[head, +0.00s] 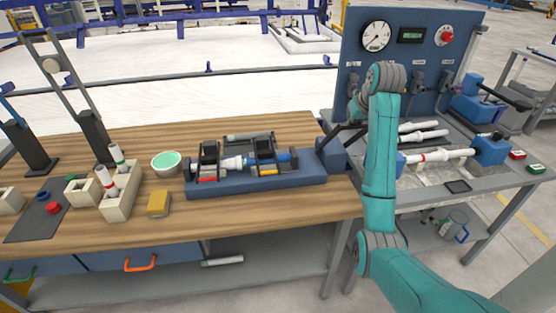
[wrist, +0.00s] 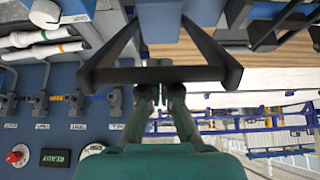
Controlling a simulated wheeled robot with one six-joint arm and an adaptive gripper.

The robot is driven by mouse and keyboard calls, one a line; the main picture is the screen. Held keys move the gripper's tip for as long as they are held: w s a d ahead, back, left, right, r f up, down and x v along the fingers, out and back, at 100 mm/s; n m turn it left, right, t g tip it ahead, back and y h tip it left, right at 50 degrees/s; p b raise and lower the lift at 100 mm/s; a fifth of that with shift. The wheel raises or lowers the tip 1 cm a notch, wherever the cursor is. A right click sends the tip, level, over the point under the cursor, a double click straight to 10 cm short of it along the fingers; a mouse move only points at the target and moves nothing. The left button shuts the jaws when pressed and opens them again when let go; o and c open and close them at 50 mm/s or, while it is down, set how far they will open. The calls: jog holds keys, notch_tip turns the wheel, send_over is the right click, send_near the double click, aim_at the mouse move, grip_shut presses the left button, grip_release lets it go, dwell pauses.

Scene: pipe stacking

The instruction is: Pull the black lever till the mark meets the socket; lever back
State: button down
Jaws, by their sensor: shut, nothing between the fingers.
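The black lever (head: 345,133) stands at the right end of the blue clamping fixture (head: 310,180) on the wooden bench. In the wrist view its handle (wrist: 110,74) is a wide dark crossbar with two side arms. My gripper (wrist: 160,92) is shut and empty, its fingers close together at the crossbar; whether they touch it I cannot tell. In the head view my arm partly hides the gripper. Two black clamps hold a white pipe socket (head: 232,163) and a blue-ended pipe (head: 282,157) in line. The mark is too small to make out.
A blue panel (head: 460,45) with gauge, display and red button rises behind the right-hand station. White pipes (head: 440,155) lie there. A green-topped bowl (head: 166,163), a yellow block (head: 158,203) and a pipe holder (head: 120,200) stand left.

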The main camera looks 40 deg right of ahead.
jog(key=shift+s+a+f, duration=0.4)
jog(key=shift+s+f, duration=0.3)
jog(key=shift+f, duration=0.05)
jog(key=shift+s+a+f, duration=0.4)
jog(key=shift+s+f, duration=0.25)
jog(key=shift+f, duration=0.05)
dwell(3.0)
